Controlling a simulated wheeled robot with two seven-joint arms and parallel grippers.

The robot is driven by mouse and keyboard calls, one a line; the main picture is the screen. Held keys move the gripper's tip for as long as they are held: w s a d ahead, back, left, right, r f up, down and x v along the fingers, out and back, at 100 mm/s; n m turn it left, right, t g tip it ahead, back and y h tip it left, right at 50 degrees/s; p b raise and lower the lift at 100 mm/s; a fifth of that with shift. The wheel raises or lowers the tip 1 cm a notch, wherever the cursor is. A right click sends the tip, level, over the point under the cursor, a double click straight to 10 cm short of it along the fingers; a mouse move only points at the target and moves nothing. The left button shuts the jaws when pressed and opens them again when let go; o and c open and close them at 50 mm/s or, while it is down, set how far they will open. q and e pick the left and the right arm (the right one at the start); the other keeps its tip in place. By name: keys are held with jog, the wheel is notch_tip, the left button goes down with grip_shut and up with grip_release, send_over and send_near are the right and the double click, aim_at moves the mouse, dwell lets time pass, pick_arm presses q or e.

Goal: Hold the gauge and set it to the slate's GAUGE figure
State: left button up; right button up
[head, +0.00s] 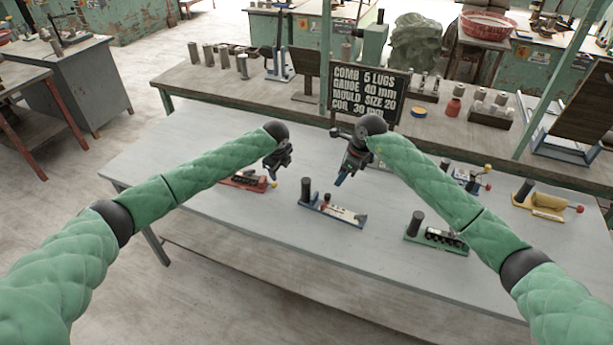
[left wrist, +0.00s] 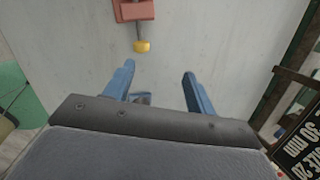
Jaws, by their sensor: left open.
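The slate (head: 368,92) stands upright behind the bench and reads "GAUGE 40 mm" among its lines. A blue-based device with a pale scale strip and a dark post (head: 340,212), which looks like the gauge, lies on the grey bench, free of both grippers. Its setting is too small to read. My left gripper (head: 274,177) is above the bench, behind and left of it; in the left wrist view its two blue fingers (left wrist: 158,72) are apart with nothing held. My right gripper (head: 341,180) hangs above and behind the device; its finger gap is unclear.
A red device (head: 243,181) with a yellow knob lies by my left gripper; the left wrist view shows it ahead (left wrist: 134,10). A green-based device (head: 440,237), a blue one (head: 465,180) and a yellow one (head: 540,204) lie to the right. The bench's front left (head: 215,220) is clear.

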aim_at(307, 192)
pick_arm(q)
jog(key=s+d+m+g, duration=0.1)
jog(key=d, duration=0.2)
jog(key=s+d+r+m+g, duration=0.1)
jog(key=s+d, duration=0.1)
jog(key=d, duration=0.1)
jog(key=s+d+m+g, duration=0.1)
jog(key=d+m, duration=0.1)
jog(key=d, duration=0.1)
jog(key=shift+s+d+r, duration=0.15)
jog(key=shift+s+d, duration=0.1)
jog(key=shift+d, duration=0.1)
jog(key=shift+s+d+g, duration=0.1)
jog(key=shift+s+g, duration=0.05)
jog(key=shift+g, duration=0.15)
jog(key=shift+f, duration=3.85)
